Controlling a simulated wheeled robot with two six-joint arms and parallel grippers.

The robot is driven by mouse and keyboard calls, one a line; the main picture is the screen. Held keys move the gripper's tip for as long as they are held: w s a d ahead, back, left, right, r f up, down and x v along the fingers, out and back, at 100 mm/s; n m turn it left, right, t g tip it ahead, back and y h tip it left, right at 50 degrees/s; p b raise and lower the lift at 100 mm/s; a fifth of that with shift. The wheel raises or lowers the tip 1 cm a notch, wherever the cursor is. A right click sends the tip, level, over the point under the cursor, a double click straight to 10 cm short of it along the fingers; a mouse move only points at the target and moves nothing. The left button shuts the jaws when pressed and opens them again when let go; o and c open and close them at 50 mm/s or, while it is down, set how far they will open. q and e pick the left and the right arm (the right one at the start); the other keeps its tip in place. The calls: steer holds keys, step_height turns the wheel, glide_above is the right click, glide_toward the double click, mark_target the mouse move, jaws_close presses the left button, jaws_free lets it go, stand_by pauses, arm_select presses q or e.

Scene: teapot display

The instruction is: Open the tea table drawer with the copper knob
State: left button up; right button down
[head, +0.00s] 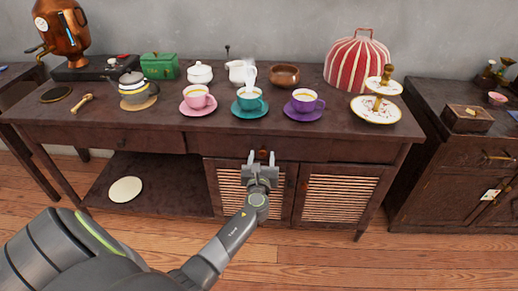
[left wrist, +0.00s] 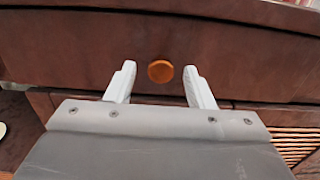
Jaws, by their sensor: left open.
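The tea table (head: 300,134) is dark brown wood with drawer fronts under its top. The copper knob (left wrist: 160,71) is a round orange-brown disc on the drawer front (left wrist: 80,50) in the left wrist view. In the head view the knob (head: 262,153) shows small just above my left gripper (head: 261,158). My left gripper is open, its two pale fingers (left wrist: 158,80) standing one on each side of the knob with gaps. Whether the fingertips reach past the knob in depth is hard to tell. The drawer looks shut. My right gripper is not in view.
Pink (head: 198,101), teal (head: 250,104) and purple (head: 304,106) cups on saucers stand on the tabletop above the drawers. Slatted doors (head: 335,200) lie below the drawer. A darker cabinet (head: 455,160) stands at the right. The wooden floor (head: 330,260) in front is clear.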

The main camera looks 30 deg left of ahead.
arm_select(q)
steer(key=shift+w+a, duration=0.1)
steer(key=shift+w, duration=0.15)
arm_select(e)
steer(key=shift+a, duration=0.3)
arm_select(q)
steer(key=shift+r, duration=0.1)
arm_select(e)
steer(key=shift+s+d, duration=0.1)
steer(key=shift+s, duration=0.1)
